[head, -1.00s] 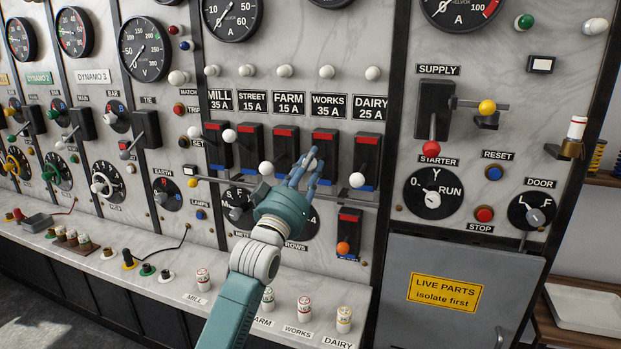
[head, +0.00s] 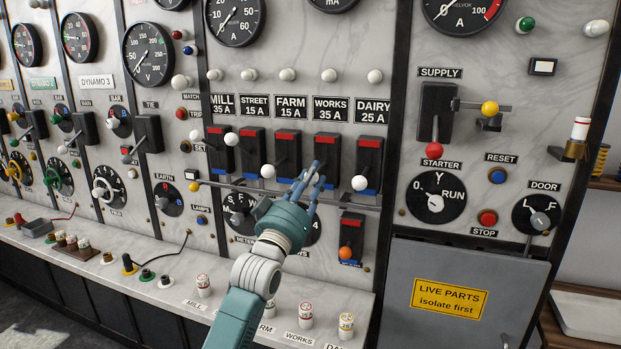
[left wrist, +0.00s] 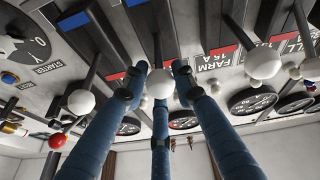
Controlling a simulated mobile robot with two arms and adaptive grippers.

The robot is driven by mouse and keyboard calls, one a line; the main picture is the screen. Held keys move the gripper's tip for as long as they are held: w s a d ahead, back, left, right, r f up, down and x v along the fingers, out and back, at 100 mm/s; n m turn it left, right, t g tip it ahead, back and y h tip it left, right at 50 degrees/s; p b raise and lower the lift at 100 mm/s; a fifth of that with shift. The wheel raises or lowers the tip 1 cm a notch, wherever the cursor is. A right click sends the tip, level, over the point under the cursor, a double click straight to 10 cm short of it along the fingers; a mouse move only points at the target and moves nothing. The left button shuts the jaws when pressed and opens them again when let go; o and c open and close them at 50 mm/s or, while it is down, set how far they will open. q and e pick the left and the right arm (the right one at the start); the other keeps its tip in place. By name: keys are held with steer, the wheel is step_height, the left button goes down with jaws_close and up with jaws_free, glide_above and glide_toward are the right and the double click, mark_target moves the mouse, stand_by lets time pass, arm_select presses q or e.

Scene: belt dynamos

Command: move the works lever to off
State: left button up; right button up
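The works lever is the white-knobbed lever on the black switch (head: 326,147) under the WORKS 35 A label (head: 330,110), between farm and dairy. Its knob (left wrist: 160,84) sits between my left gripper's blue fingers in the left wrist view. My left gripper (head: 314,176) appears shut around this knob, with the fingers close on its sides. In the head view the fingers mostly hide the knob, low on the switch, near the height of the farm knob (head: 267,171) and dairy knob (head: 359,183). My right gripper is not in view.
The mill knob (head: 196,135) and street knob (head: 231,139) stand higher. A horizontal bar (head: 225,187) runs below the switches. A small switch with an orange knob (head: 345,252) is below dairy. The red supply knob (head: 434,150) is to the right.

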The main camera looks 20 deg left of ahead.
arm_select(q)
steer(key=o, duration=0.3)
steer(key=shift+w+f, duration=0.1)
steer(key=shift+f, duration=0.15)
steer(key=shift+o, duration=0.2)
steer(key=shift+w+r, duration=0.1)
steer(key=d+v, duration=0.1)
steer(key=v, duration=1.1)
steer(key=shift+a, duration=0.4)
